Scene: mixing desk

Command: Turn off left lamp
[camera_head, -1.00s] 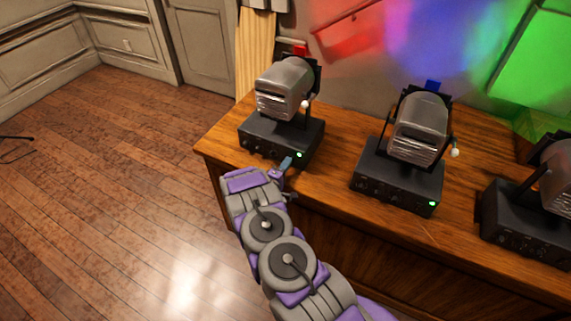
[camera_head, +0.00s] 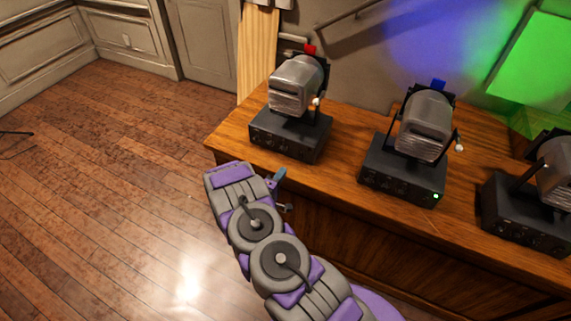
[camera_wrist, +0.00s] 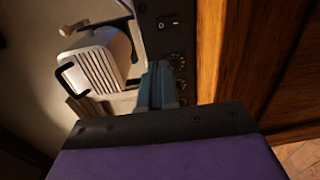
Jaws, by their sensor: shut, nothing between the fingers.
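The left lamp (camera_head: 298,85) is a grey spotlight with a red tab, on a black control box (camera_head: 290,135) at the desk's left end. No green light shows on its box, and no red glow is on the wall behind it. My gripper (camera_head: 279,176) is just in front of the desk's edge, below the box and apart from it. In the wrist view my shut gripper fingers (camera_wrist: 160,84) are empty and point at the box front (camera_wrist: 168,45), with a rocker switch (camera_wrist: 168,22) and several knobs. The fingers hide part of the panel.
The middle lamp (camera_head: 425,128) has a lit green light and a blue tab; a blue glow is on the wall. The right lamp (camera_head: 555,175) is cut by the picture edge. The wooden desk (camera_head: 335,170) bears all three.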

